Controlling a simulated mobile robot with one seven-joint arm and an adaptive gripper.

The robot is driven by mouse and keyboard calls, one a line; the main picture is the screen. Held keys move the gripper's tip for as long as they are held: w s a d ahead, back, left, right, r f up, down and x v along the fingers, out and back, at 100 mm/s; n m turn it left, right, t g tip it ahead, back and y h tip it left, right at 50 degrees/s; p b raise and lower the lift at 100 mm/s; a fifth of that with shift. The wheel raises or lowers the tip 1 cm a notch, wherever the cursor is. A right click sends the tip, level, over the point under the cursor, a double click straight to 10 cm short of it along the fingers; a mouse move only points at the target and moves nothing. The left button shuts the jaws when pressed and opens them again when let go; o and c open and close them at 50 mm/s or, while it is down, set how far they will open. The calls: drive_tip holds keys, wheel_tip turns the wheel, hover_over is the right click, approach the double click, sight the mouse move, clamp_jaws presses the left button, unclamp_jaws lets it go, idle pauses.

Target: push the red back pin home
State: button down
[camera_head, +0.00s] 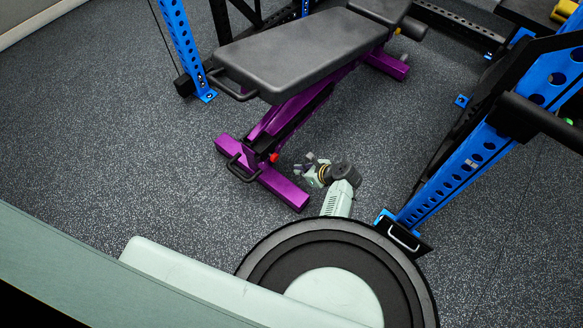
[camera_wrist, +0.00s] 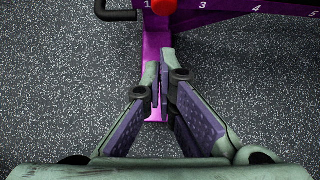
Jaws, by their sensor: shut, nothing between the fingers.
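The red back pin (camera_head: 274,157) is a small red knob on the side of the purple bench frame (camera_head: 295,112), low down near its foot. In the wrist view the red pin (camera_wrist: 163,5) is at the top edge, partly cut off, beside a white number 1 on the purple rail (camera_wrist: 230,8). My gripper (camera_head: 306,163) is to the right of the pin in the head view, apart from it. In the wrist view my gripper (camera_wrist: 160,68) has its fingertips together, empty, below the pin and over the purple foot bar. How deep the pin sits cannot be told.
The black bench pad (camera_head: 300,48) overhangs the frame. A black handle (camera_head: 242,168) sticks out at the bench's foot. A blue rack upright (camera_head: 450,180) stands close on the right, another (camera_head: 186,45) at the upper left. The speckled floor (camera_head: 120,150) is clear on the left.

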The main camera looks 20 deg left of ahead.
drive_tip(key=shift+v, duration=1.55)
